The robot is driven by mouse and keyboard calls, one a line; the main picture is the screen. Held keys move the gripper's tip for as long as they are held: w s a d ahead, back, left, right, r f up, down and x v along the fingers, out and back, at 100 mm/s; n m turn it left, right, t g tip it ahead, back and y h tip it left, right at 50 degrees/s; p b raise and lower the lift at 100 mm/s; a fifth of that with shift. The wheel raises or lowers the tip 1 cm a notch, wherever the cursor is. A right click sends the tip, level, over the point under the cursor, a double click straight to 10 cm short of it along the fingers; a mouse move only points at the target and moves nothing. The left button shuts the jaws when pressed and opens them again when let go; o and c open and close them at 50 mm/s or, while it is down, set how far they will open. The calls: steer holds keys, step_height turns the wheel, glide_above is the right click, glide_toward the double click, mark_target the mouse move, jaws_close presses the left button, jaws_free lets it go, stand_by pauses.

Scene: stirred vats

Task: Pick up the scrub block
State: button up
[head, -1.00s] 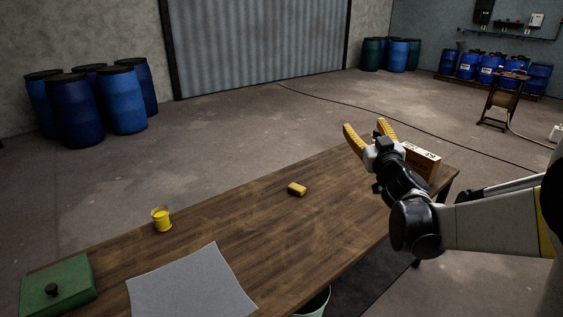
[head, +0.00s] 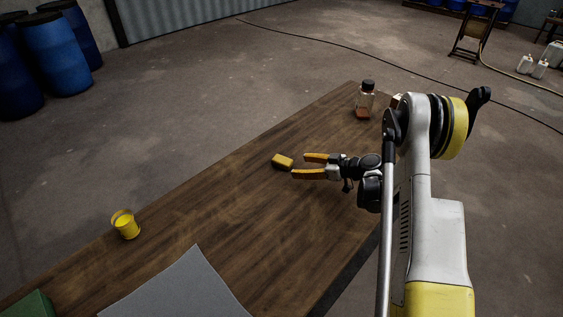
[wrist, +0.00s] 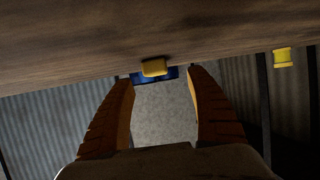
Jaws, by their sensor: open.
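The scrub block (head: 282,162) is a small yellow block with a darker side, lying on the brown wooden table (head: 240,220). In the wrist view the scrub block (wrist: 155,68) shows ahead, between and beyond the fingertips. My gripper (head: 298,166) is open and empty, with its yellow fingers pointing left toward the block. The fingertips are close to the block, and a small gap seems to remain. In the wrist view both ribbed fingers of my gripper (wrist: 161,75) stand apart on either side of the block.
A yellow cup (head: 126,226) stands at the table's left edge. A grey sheet (head: 180,290) and a green box (head: 30,305) lie at the near left. A bottle with a dark cap (head: 366,100) stands at the far end. The table around the block is clear.

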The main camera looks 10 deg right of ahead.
mark_target(285, 161)
steer(key=x, duration=0.2)
steer(key=shift+w+a+f, duration=0.1)
steer(key=shift+w+a, duration=0.05)
steer(key=shift+w, duration=0.05)
steer(key=w+a+b, duration=0.1)
steer(key=w, duration=0.1)
steer(key=w+a+f+b, duration=0.1)
steer(key=w+a, duration=0.1)
steer(key=shift+a+b, duration=0.15)
steer(key=shift+b, duration=0.25)
steer(key=shift+r, duration=0.15)
steer(key=c, duration=1.2)
